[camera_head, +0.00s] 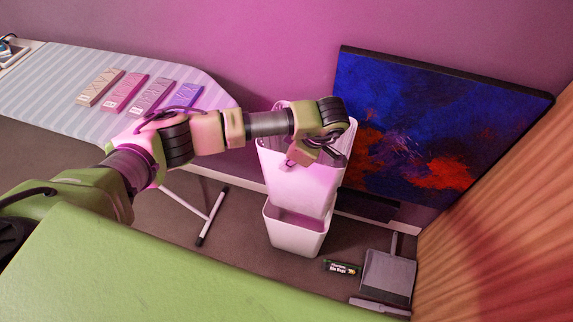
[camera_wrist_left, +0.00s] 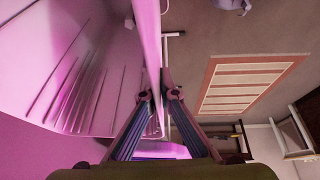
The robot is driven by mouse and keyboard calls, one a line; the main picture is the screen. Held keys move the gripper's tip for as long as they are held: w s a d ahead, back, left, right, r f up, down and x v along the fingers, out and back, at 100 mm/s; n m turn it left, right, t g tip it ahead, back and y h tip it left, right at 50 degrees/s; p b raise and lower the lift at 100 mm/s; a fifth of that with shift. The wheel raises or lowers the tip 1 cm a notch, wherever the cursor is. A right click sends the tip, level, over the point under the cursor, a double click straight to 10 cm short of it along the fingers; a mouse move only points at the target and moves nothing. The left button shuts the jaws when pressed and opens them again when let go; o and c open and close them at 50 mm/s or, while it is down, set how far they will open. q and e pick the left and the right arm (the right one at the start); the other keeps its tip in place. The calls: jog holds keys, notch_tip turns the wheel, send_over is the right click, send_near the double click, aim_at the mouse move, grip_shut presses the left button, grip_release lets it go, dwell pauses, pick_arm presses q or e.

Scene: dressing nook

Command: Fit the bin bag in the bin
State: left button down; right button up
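A white inner bin (camera_head: 300,185) with a ribbed inside is raised and slightly tilted, its lower end over or just inside the white outer bin (camera_head: 292,240) on the floor. My left gripper (camera_head: 288,163) is at its upper rim. In the left wrist view, the two fingers (camera_wrist_left: 159,95) stand on either side of the bin's wall (camera_wrist_left: 90,75), closed on its rim. A small dark pack labelled bin bags (camera_head: 342,268) lies on the floor right of the outer bin. No loose bag shows. My right gripper is out of view.
A grey dustpan (camera_head: 388,275) lies right of the pack. A large blue and red painting (camera_head: 430,130) leans on the wall behind. A striped ironing board (camera_head: 60,85) with several small boxes is at left. A green surface (camera_head: 150,270) fills the front.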

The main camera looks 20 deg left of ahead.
aim_at(286, 175)
pick_arm(q)
jog(key=shift+f, duration=0.15)
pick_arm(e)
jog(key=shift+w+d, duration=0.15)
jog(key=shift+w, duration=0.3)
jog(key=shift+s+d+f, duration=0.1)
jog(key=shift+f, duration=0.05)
